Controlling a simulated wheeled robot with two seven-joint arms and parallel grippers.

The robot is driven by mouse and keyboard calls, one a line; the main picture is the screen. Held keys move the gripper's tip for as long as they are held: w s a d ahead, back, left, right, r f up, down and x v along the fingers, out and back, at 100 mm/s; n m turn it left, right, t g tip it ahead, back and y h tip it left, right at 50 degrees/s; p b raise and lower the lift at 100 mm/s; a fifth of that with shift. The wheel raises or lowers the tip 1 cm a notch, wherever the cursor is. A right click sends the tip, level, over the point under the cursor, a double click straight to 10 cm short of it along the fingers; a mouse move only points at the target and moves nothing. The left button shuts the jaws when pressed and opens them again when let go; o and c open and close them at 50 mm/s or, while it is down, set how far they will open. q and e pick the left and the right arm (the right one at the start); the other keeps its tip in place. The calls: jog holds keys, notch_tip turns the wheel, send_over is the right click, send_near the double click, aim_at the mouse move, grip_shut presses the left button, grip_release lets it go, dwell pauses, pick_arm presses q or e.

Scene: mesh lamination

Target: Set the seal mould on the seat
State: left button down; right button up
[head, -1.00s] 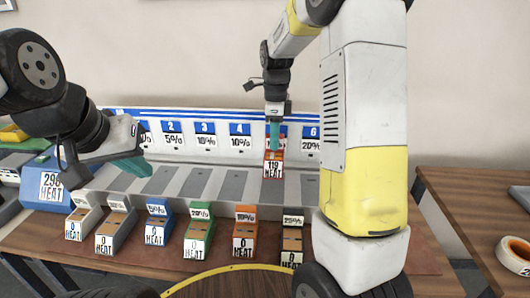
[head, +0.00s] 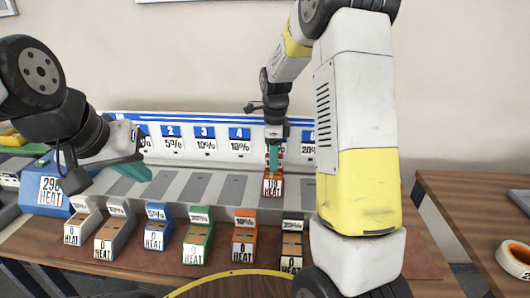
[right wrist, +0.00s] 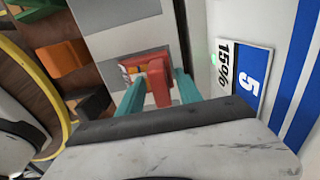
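The red mould (head: 273,187), with a white "HEAT" label, is between the teal fingers of my right gripper (head: 273,158). It is over the bench's fifth place, in line with the "5 / 15%" card (right wrist: 240,80) in the right wrist view. That view also shows the red mould (right wrist: 158,77) with a finger on each side. The mould looks upright and low over the bench; whether it touches the seat is hidden. Grey seat plates (head: 231,187) lie to its left. My left gripper (head: 128,170) hangs over the bench's left end, seen side-on, its opening unclear.
Several coloured blocks stand in a row in front, including green (head: 198,243), orange (head: 244,247) and blue (head: 155,238). A blue "HEAT" unit (head: 47,193) is at left. A tape roll (head: 517,258) lies on the right table. The back panel (head: 205,147) stands close behind.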

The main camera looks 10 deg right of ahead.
jog(key=shift+r, duration=0.1)
notch_tip(320, 180, up, 11)
jog(key=shift+r, duration=0.1)
jog(key=s+r+n+t+y, duration=0.25)
jog(key=s+r+n, duration=0.35)
jog(key=s+n, duration=0.6)
jog(key=s+a+f+n+t, duration=0.1)
jog(key=s+a+n+t, duration=0.1)
jog(key=s+n, duration=0.7)
jog(key=s+t, duration=0.1)
jog(key=s, duration=0.2)
jog(key=shift+s+f+n+t, duration=0.15)
jog(key=shift+f+n+t, duration=0.05)
jog(key=shift+n+t, duration=0.2)
